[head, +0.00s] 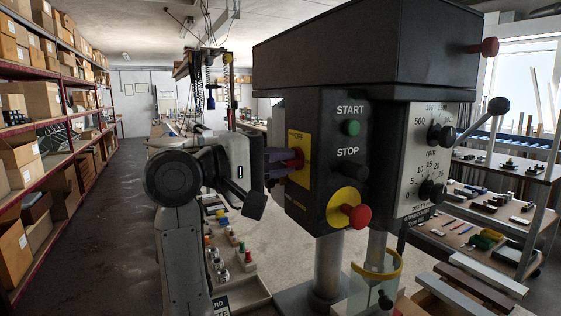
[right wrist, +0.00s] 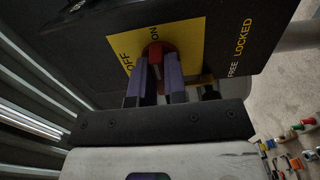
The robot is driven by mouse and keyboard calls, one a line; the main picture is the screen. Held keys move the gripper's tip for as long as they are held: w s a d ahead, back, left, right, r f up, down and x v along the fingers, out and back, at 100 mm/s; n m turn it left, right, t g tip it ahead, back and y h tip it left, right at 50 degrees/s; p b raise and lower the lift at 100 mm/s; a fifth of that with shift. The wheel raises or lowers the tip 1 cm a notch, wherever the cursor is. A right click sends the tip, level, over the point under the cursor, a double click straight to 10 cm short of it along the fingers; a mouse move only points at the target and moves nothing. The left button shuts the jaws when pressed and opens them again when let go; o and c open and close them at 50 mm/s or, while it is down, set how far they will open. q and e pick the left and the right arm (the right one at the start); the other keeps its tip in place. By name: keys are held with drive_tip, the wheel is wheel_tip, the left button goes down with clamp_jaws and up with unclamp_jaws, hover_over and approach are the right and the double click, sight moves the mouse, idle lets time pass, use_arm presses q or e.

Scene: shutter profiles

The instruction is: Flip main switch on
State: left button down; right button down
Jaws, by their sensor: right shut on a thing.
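The main switch is a red rotary knob (head: 298,158) on a yellow plate (head: 299,177) on the left side of the black drill press head. In the right wrist view the yellow plate (right wrist: 185,40) carries OFF at its left and ON near the red knob (right wrist: 155,50). My right gripper (head: 287,162) comes in from the left, its purple-grey fingers shut on the red knob. In the right wrist view the fingers (right wrist: 158,68) stand either side of the knob and partly hide it. I cannot tell exactly which mark the knob points to. My left gripper is not in view.
Two dials (head: 440,135) sit at the right. A shelf with boxes (head: 40,150) lines the left wall. A bench with small parts stands below.

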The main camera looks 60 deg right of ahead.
drive_tip(key=c, duration=1.2)
unclamp_jaws()
drive_tip(key=shift+o, duration=0.2)
drive_tip(key=p+v, duration=0.1)
drive_tip(key=v, duration=1.3)
